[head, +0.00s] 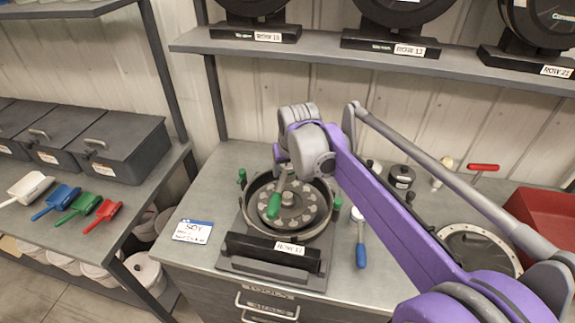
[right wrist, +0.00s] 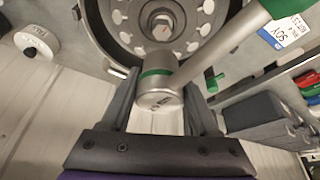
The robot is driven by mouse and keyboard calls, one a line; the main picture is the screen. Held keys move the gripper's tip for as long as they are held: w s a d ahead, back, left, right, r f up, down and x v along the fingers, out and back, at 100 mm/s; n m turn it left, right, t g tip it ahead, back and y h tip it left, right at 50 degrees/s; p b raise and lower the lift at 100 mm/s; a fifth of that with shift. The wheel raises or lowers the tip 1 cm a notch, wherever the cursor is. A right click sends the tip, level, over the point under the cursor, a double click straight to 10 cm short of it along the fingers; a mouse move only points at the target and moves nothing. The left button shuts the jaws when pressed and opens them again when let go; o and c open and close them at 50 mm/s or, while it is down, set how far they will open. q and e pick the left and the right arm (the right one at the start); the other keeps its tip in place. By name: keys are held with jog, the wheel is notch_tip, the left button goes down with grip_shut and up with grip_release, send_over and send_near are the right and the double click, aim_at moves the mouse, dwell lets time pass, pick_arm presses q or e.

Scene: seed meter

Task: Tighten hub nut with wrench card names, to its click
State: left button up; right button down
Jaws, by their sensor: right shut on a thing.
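The seed meter (head: 330,222) is a dark round housing on a stand, with a seed disc (head: 308,217) inside. The hub (right wrist: 163,30) is at the disc's centre in the right wrist view. My right gripper (right wrist: 160,112) is shut on the head of the green-banded wrench (right wrist: 157,78), over the meter. Its green grip (head: 273,206) shows in the head view. I cannot tell whether its socket sits on the nut. A white card (head: 192,231) marked SOY lies left of the meter; its smaller text is unreadable. My left gripper is not in view.
A blue-handled wrench (head: 361,250) lies right of the meter, and a red-handled one (head: 483,167) lies at the back. A red bin (head: 545,225) stands at the right. Dark bins (head: 120,148) and coloured scoops are on the left bench. A shelf (head: 330,52) hangs above.

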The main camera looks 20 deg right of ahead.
jog(key=b, duration=0.2)
send_over(287, 193)
jog(key=f, duration=0.4)
jog(key=shift+s+f, duration=0.15)
jog(key=shift+s, duration=0.25)
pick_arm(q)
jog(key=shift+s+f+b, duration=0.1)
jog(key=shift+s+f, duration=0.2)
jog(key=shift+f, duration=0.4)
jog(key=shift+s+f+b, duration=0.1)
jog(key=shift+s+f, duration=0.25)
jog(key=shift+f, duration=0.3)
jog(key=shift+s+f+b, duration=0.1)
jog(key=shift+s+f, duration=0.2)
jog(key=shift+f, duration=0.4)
pick_arm(e)
jog(key=shift+f, duration=0.75)
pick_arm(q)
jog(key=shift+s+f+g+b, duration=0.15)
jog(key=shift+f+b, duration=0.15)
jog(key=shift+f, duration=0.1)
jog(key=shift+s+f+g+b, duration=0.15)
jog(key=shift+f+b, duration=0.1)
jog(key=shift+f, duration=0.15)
pick_arm(e)
jog(key=shift+f, duration=1.4)
jog(key=shift+c, duration=0.3)
grip_release()
jog(key=shift+o, duration=0.3)
